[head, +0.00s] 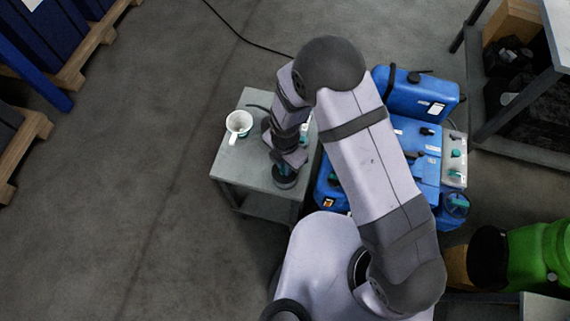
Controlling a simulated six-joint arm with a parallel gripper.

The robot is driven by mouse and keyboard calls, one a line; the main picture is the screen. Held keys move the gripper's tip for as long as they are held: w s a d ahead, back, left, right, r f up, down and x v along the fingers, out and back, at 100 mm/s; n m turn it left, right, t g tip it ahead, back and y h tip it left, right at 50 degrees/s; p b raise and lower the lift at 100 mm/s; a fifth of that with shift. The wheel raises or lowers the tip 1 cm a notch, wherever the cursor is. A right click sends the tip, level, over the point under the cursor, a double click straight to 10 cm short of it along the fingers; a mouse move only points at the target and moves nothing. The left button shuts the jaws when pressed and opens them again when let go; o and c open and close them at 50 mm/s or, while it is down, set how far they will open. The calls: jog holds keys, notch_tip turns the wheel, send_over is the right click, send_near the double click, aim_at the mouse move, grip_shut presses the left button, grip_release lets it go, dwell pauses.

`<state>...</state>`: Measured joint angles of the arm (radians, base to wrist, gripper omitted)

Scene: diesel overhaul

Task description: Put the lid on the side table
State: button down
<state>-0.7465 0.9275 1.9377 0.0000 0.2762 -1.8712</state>
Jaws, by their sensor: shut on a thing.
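The side table (240,168) is a small grey table left of the blue machine. My gripper (285,168) points down over the right front part of its top. It is shut on a dark round lid (285,183) that shows just below the fingers. My wrist hides part of the lid, and I cannot tell whether the lid touches the table top or is slightly above it.
A white mug (238,124) stands on the table's left side. The blue machine (408,150), with teal knobs, is close on the right behind my arm. Pallets (80,60) are at the upper left. A workbench (530,90) is at the right. Open floor lies left of the table.

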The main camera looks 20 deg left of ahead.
jog(key=shift+f, duration=0.3)
dwell(0.5)
jog(key=c, duration=1.4)
grip_release()
jog(key=shift+r, duration=0.1)
jog(key=shift+r+p, duration=2.55)
jog(key=shift+r, duration=0.85)
jog(key=shift+r, duration=0.1)
notch_tip(320, 180, up, 4)
jog(key=p, duration=0.3)
